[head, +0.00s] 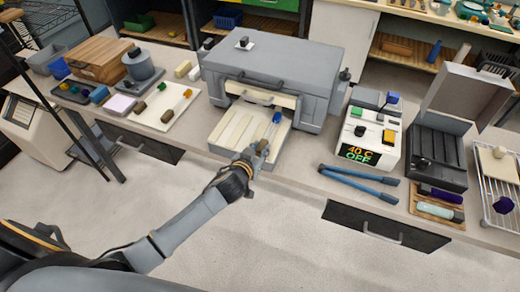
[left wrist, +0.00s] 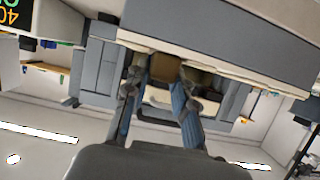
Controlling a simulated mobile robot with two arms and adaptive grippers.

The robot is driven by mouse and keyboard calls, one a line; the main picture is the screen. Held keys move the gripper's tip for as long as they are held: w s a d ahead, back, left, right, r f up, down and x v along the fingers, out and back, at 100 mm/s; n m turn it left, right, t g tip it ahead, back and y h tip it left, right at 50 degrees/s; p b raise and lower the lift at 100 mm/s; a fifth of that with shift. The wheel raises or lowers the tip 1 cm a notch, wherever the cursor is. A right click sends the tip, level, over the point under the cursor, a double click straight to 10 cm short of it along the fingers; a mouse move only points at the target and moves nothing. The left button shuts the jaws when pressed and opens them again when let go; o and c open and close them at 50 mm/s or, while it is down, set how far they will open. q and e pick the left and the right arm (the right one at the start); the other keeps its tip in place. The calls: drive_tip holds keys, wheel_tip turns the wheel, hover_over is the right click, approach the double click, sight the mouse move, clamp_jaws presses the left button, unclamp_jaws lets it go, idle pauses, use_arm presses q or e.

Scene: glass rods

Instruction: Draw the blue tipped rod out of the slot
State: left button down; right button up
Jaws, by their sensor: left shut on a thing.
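The blue tipped rod (head: 276,119) is in the head view, with its blue tip over the pale slotted tray (head: 233,126) at the front of the grey box-shaped furnace (head: 275,80). My left gripper (head: 262,147) is at the tray's front right edge and is shut on the near part of the rod. The gripper hides that part, and I cannot tell how deep the rod sits in a slot. In the left wrist view the two fingers (left wrist: 158,88) stand in front of the tray, and the rod is hard to make out between them. My right gripper is not in view.
A white controller (head: 362,140) reading 40 C OFF stands right of the furnace. Blue-handled tongs (head: 358,180) lie in front of it. A white board (head: 168,106) with small pieces lies to the left. A black case (head: 437,150) and wire rack (head: 497,185) stand further right.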

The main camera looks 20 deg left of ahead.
use_arm(q)
drive_tip(key=shift+w, duration=0.1)
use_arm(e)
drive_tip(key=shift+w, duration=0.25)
use_arm(q)
drive_tip(key=c, duration=1)
unclamp_jaws()
drive_tip(key=v, duration=1.2)
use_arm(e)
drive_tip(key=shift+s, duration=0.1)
use_arm(q)
drive_tip(key=shift+f, duration=0.15)
